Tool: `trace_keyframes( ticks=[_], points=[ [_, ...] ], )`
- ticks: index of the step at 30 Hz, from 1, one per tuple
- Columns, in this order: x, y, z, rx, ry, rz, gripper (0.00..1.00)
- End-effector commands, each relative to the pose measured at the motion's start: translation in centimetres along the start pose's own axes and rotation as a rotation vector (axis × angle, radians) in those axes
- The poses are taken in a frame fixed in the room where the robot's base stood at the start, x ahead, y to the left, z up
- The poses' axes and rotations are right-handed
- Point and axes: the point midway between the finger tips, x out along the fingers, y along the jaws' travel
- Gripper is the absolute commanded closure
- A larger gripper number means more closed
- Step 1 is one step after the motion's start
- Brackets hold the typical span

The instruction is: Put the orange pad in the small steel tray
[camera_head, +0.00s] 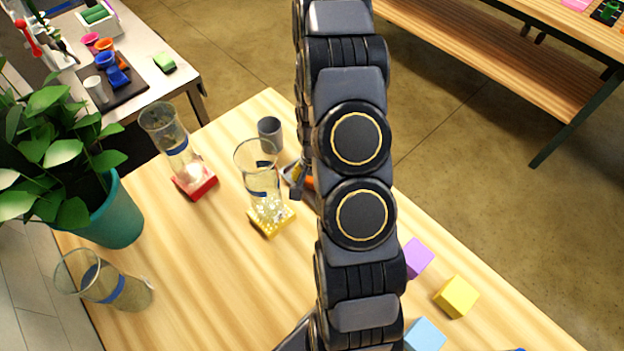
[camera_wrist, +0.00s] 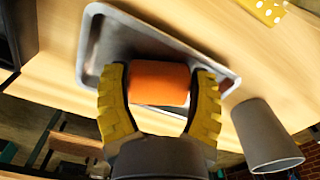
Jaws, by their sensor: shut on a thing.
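The orange pad (camera_wrist: 160,84) sits between the two yellow fingers of my gripper (camera_wrist: 158,76), which is shut on it. In the head view only a sliver of the pad (camera_head: 309,183) shows beside my arm. The small steel tray (camera_wrist: 108,42) lies behind the pad in the wrist view, and the pad overlaps its middle. I cannot tell whether the pad touches the tray floor. In the head view the tray (camera_head: 287,171) is mostly hidden by my arm and gripper (camera_head: 300,180).
A grey cup (camera_wrist: 262,135) stands close beside the tray; the head view shows it too (camera_head: 270,133). Glass vases stand on yellow (camera_head: 268,222) and red (camera_head: 196,182) blocks. A third vase (camera_head: 105,280) and a potted plant (camera_head: 112,215) are left. Purple (camera_head: 417,258) and yellow (camera_head: 456,297) cubes lie right.

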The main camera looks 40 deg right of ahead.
Motion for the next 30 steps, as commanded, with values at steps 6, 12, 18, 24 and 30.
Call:
trace_keyframes(
  ticks=[6,12,18,24,30],
  points=[
    [0.1,0.0,0.0,0.000,0.000,0.000,0.08],
    [0.1,0.0,0.0,0.000,0.000,0.000,0.08],
    [-0.9,-0.1,-0.1,0.000,0.002,-0.002,0.08],
    [-4.3,-0.1,-0.2,0.002,0.006,-0.004,0.08],
    [-8.3,-0.1,-0.2,0.000,0.007,-0.004,0.08]
  ],
)
